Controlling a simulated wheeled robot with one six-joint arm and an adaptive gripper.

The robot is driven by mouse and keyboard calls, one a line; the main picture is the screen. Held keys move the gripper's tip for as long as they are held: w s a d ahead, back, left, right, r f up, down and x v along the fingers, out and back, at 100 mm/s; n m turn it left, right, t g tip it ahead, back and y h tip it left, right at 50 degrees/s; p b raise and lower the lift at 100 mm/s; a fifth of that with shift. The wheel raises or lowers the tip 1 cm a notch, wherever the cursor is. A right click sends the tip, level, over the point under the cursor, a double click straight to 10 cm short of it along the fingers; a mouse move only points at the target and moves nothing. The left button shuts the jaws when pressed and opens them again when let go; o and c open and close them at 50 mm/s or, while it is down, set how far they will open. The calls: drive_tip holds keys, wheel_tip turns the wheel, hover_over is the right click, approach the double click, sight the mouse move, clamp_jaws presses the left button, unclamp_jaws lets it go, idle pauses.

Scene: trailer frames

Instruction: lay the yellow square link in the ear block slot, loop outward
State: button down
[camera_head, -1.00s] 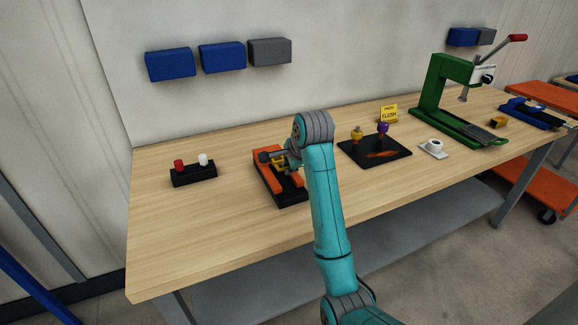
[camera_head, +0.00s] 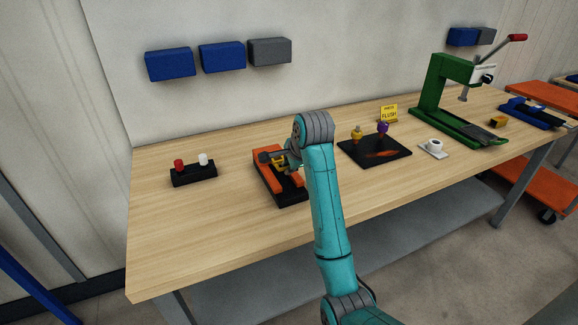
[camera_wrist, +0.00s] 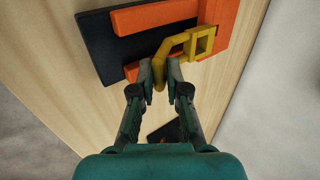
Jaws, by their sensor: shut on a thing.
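The yellow square link (camera_wrist: 203,42) has a square loop at one end and a bent shank. My gripper (camera_wrist: 160,78) is shut on the shank's end, and the loop points away up and right in the wrist view. The ear block (camera_wrist: 150,17) is orange on a dark base; the link lies over or against its orange parts, and I cannot tell whether it touches or sits in the slot. In the head view the ear block (camera_head: 268,180) is on the bench, with the link (camera_head: 280,161) small and partly hidden by my gripper.
A black block with red and white knobs (camera_head: 193,175) stands to the left on the bench (camera_head: 200,225). The bench front left is clear.

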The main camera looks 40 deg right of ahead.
drive_tip(key=shift+f, duration=1.95)
drive_tip(key=c, duration=1.1)
unclamp_jaws()
drive_tip(key=v, duration=0.7)
drive_tip(key=shift+r, duration=0.2)
drive_tip(key=shift+s, duration=0.1)
